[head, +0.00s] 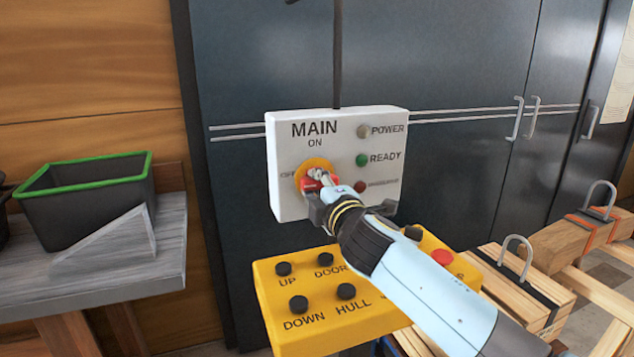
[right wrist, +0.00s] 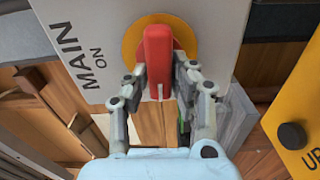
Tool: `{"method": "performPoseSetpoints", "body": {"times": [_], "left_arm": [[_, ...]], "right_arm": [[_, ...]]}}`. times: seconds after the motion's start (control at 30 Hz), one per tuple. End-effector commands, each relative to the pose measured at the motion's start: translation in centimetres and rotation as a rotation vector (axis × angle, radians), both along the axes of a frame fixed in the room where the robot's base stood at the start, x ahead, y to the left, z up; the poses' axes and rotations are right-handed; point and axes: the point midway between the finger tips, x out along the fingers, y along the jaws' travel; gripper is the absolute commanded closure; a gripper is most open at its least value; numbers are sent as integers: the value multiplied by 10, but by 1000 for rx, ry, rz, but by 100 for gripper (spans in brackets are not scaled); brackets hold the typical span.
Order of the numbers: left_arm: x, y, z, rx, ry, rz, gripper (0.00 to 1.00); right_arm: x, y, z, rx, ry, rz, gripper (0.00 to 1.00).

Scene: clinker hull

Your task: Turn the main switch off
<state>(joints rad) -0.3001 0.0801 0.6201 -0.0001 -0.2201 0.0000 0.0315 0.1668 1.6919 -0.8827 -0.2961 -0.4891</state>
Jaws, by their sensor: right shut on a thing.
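The white main switch panel (head: 285,200) hangs in front of the dark cabinet, marked MAIN and ON at the top and OFF at the left. Its red handle (right wrist: 158,48) sits on a yellow disc (right wrist: 133,38), which shows in the head view (head: 304,168) partly hidden. My right gripper (head: 318,186) is shut on the handle; the right wrist view shows a finger on each side (right wrist: 161,75). The handle lies crosswise on the panel, its white mark at the end toward the OFF side. My left gripper is not in view.
A black bin with a green rim (head: 85,205) stands on a grey shelf at left.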

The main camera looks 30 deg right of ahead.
Motion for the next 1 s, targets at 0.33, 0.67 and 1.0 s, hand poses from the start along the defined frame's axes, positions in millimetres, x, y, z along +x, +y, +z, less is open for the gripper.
{"method": "performPoseSetpoints", "body": {"times": [0.33, 0.67, 1.0], "left_arm": [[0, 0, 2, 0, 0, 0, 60], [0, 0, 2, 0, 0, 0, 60], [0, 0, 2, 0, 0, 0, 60]], "right_arm": [[1, 0, 2, -64, 11, 1, 100], [1, 0, 2, -67, 12, 1, 100], [0, 0, 0, -65, 13, 0, 54]]}}
